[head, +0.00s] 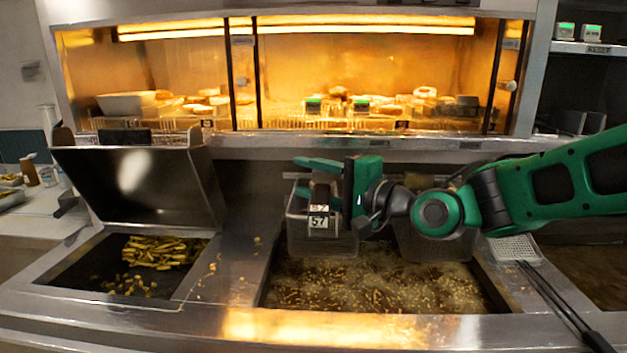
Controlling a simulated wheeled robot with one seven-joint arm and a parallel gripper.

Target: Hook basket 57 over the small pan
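Basket 57 (323,238) is a grey wire basket with a "57" tag on its front. It is at the back left of the wide oil vat (263,292), low at or just above the oil. My gripper (305,177) reaches in from the right, and its green fingers are around the grey handle part above the tag. The fingers stand apart, and I cannot tell whether they press on the handle. Pans show at the left, middle and right; no label shows which is the small pan.
A second basket (432,240) sits to the right, partly behind my arm. A left pan (70,273) holds fries, with a raised steel lid (140,185) behind it. A perforated tray (515,249) and long dark handles (550,297) lie at the right. A lit warming cabinet (290,75) stands behind.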

